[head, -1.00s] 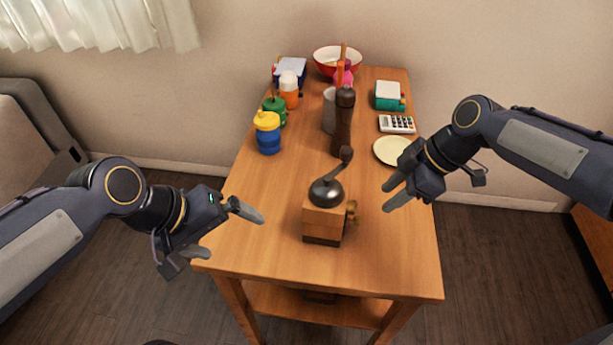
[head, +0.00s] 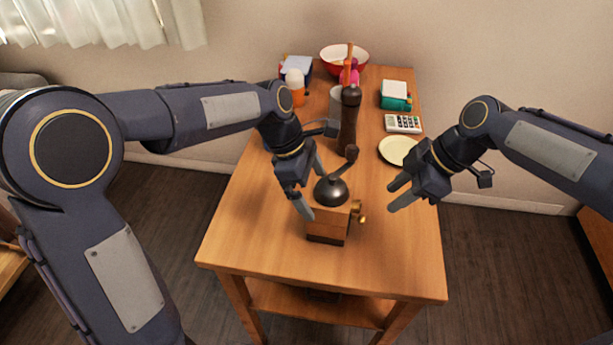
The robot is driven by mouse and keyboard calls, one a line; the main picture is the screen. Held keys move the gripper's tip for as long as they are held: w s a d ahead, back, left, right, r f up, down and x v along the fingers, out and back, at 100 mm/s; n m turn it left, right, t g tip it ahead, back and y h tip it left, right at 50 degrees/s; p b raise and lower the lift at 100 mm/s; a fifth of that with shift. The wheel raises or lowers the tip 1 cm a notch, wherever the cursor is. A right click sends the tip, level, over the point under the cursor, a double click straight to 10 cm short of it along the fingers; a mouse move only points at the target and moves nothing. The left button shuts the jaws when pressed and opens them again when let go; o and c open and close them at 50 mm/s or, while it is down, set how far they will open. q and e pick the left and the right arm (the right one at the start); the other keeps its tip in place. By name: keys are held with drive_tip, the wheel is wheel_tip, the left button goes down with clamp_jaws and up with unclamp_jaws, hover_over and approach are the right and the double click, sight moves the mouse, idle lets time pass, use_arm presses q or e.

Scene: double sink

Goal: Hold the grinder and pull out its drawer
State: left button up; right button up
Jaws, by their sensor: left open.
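The grinder (head: 327,231) is a wooden box with a dark metal dome and a crank ending in a dark knob. It stands upright on the table near its front middle. A brass-coloured knob (head: 361,218) sticks out of its right side; the drawer's outline is too small to make out. My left gripper (head: 312,189) is open at the grinder's upper left, one finger by the box's top left edge and the other beyond the dome. I cannot tell whether it touches. My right gripper (head: 400,193) is open and empty, to the right of the grinder and apart from it.
A tall dark pepper mill (head: 349,118) stands behind the grinder. A pale yellow plate (head: 396,150), a calculator (head: 403,123) and a green box (head: 394,97) lie at the right. A red bowl (head: 345,60) is at the back. The table front (head: 270,245) is clear.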

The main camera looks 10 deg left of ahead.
use_arm(q)
drive_tip(key=x, duration=0.4)
drive_tip(key=shift+d+f, duration=0.15)
drive_tip(key=shift+f, duration=0.25)
drive_tip(key=c, duration=1.1)
drive_tip(key=o, duration=0.5)
drive_tip(key=c, duration=0.4)
drive_tip(key=shift+c, duration=0.2)
